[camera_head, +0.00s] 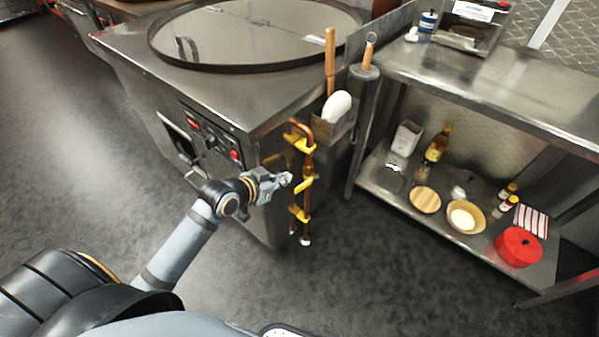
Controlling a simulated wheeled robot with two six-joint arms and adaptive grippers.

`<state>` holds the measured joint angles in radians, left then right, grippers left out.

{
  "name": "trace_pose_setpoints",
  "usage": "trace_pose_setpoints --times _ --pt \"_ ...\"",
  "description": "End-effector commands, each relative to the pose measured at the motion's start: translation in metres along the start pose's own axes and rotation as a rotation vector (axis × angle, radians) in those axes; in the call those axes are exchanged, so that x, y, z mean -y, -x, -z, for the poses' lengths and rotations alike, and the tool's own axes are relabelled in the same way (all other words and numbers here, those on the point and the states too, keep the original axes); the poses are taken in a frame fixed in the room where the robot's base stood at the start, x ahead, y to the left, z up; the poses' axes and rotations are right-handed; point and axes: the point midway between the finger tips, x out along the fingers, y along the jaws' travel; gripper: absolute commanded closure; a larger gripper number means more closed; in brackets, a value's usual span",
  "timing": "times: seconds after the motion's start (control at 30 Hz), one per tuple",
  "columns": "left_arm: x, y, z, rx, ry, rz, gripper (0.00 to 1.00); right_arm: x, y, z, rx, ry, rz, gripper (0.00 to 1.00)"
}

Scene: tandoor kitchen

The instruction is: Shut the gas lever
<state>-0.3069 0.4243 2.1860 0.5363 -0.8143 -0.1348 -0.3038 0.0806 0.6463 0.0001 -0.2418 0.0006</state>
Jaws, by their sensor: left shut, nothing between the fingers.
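Copper gas pipes (307,205) with yellow fittings run down the side of the steel tandoor unit (225,80). A yellow lever (304,186) sits on the pipe about halfway down and looks tilted. My left gripper (288,179) is shut and empty. In the picture its fingertips are just left of the lever; I cannot tell whether they touch it. My right gripper is not in view.
A steel shelf table (490,75) stands at the right, with a bowl (465,217), a red pot (518,246) and bottles on its lower shelf. A holder (335,122) with a wooden-handled tool hangs beside the pipes. The dark floor in front is clear.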

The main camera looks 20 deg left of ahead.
Motion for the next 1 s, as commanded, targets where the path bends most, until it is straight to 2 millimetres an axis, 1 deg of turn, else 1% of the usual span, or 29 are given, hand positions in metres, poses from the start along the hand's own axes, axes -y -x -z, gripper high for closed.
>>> trace_pose_setpoints --times 0.13,0.23,0.37,0.6,0.67,0.7,0.8,0.9,1.0 --pt "0.001 -0.005 -0.002 0.000 0.003 0.001 1.00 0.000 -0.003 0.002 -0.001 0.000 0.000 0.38" --pt "0.001 -0.017 -0.002 -0.004 0.007 0.002 1.00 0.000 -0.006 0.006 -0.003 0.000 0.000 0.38" --pt "0.000 -0.043 -0.002 -0.005 0.009 0.000 1.00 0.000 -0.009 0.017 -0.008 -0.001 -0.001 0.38" --pt "0.000 -0.096 -0.002 -0.004 0.005 0.000 1.00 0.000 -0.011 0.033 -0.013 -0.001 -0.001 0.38" --pt "-0.001 -0.106 -0.004 -0.001 0.003 -0.001 1.00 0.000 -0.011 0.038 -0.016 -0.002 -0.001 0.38" --pt "-0.001 -0.106 -0.015 0.003 0.001 0.000 1.00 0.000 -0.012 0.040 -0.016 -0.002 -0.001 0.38" --pt "0.000 -0.108 -0.028 0.001 0.001 0.001 1.00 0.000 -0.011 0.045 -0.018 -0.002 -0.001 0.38" --pt "0.000 -0.110 -0.036 0.000 0.000 0.001 1.00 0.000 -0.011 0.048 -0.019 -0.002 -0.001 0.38" --pt "0.000 -0.111 -0.039 -0.002 0.001 0.002 1.00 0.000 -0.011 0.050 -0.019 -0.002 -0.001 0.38"
